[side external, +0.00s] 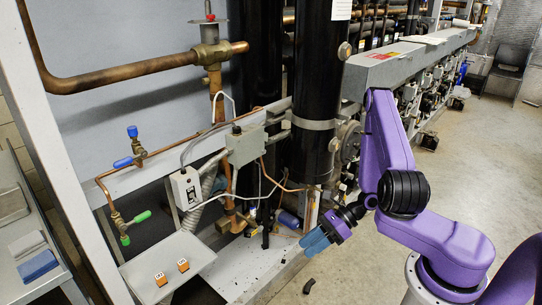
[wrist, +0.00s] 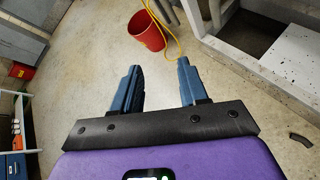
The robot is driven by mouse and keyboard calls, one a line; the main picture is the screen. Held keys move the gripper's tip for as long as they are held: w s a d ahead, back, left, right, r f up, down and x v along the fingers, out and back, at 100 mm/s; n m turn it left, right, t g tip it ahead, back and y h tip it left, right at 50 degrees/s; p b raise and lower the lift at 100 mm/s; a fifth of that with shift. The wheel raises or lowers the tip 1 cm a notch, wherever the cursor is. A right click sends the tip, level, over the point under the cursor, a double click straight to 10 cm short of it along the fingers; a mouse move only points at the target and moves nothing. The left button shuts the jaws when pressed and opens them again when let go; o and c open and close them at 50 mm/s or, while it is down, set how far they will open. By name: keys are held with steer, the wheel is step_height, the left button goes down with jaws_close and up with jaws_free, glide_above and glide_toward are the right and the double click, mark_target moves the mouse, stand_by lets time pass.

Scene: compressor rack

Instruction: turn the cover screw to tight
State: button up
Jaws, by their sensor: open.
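I cannot make out a cover screw in either view. A grey box (side external: 246,146) with cables is mounted on the rack in the side view, and a smaller white box (side external: 186,188) hangs lower left of it; no screw head can be told on either. My gripper (side external: 322,239) is at the lower right of these boxes, apart from them, with blue fingers pointing down and left. In the wrist view my gripper (wrist: 159,67) is open, with only floor between its fingers.
Copper pipes (side external: 130,75) and black cylinders (side external: 316,60) crowd the rack. In the wrist view, a red bucket (wrist: 146,30) and yellow cord (wrist: 160,22) are on the floor. Open floor (side external: 480,150) lies right.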

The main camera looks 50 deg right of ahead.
steer(key=s+d+f+n+g+h, duration=0.3)
steer(key=s+n+g, duration=0.1)
steer(key=s+n, duration=0.2)
steer(key=s+d+f+n+g+h, duration=0.2)
steer(key=s+d+f+n+g, duration=0.25)
steer(key=s, duration=0.25)
steer(key=w+d+f+n+t+h, duration=0.2)
steer(key=w+d+n+t+h, duration=0.15)
steer(key=d+n+h, duration=0.55)
steer(key=n+t+y, duration=0.3)
steer(key=n+t, duration=0.6)
steer(key=t, duration=0.9)
glide_toward(265, 152)
steer(key=w, duration=0.7)
steer(key=shift+w+r, duration=0.15)
steer(key=shift+w, duration=0.25)
